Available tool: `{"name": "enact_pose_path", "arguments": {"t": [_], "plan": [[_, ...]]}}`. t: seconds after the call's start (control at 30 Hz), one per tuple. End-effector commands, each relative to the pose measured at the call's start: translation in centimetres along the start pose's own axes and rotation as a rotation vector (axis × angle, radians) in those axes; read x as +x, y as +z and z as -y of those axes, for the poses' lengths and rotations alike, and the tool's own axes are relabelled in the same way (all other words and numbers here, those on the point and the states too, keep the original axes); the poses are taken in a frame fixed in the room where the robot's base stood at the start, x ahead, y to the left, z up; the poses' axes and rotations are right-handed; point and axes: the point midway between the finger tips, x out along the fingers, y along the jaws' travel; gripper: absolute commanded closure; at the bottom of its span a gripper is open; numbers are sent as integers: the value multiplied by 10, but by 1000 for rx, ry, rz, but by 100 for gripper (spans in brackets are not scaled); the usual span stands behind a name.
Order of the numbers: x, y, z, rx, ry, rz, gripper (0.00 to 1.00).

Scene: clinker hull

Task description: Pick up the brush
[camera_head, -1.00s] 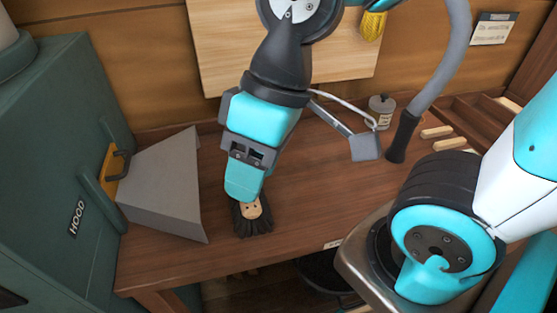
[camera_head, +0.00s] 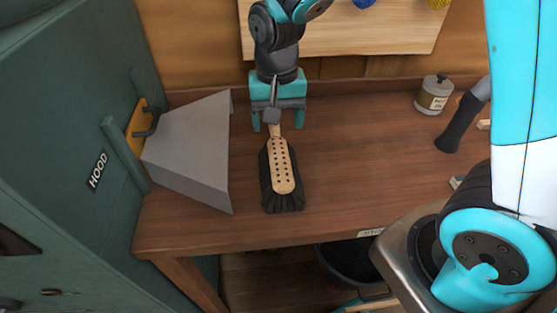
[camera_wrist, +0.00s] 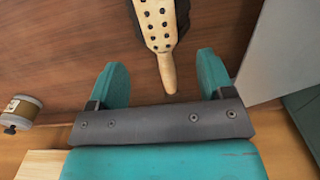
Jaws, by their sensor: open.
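The brush (camera_head: 281,168) lies on the wooden bench top, dark bristles around a pale wooden back with rows of holes. Its narrow handle points toward the back wall. My gripper (camera_head: 277,121) is open at the handle end, one teal finger on each side. In the wrist view the brush handle (camera_wrist: 167,74) reaches between the fingertips of my gripper (camera_wrist: 163,70), with a gap on both sides. I cannot tell the exact height of the fingers above the bench.
A grey metal hood (camera_head: 190,150) stands just left of the brush, beside a green cabinet (camera_head: 75,120) labelled HOOD. A labelled bottle (camera_head: 433,95) and a dark hose nozzle (camera_head: 455,130) are at the right. The bench (camera_head: 350,170) right of the brush is clear.

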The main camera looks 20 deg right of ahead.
Motion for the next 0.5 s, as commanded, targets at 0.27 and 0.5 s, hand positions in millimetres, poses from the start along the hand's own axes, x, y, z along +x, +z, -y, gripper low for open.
{"name": "enact_pose_path", "arguments": {"t": [0.27, 0.5], "plan": [[37, 0, 0, -3, -1, 0, 26], [64, 3, 0, -3, 2, 4, 26]]}}
